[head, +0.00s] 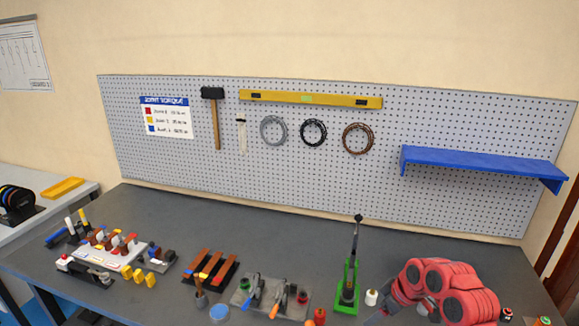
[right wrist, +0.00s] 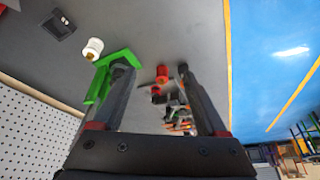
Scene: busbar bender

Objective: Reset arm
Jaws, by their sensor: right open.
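The bender has a green base (head: 347,288) and a dark lever arm (head: 356,245) that stands nearly upright with a round knob on top. It stands near the front edge of the bench, right of centre. My right arm, red and black, comes in at the lower right of the head view, just right of the bender. In the right wrist view my right gripper (right wrist: 152,78) is open, with nothing held between its fingers. The green base (right wrist: 103,78) shows behind the left finger there, which partly hides it. I cannot tell whether they touch. My left gripper is not in view.
A white spool (head: 371,298) stands right of the bender. A grey tray with tools (head: 262,294), brown bars (head: 209,268) and a white fixture (head: 110,252) lie to the left. A blue shelf (head: 480,162) juts from the pegboard. The back of the bench is clear.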

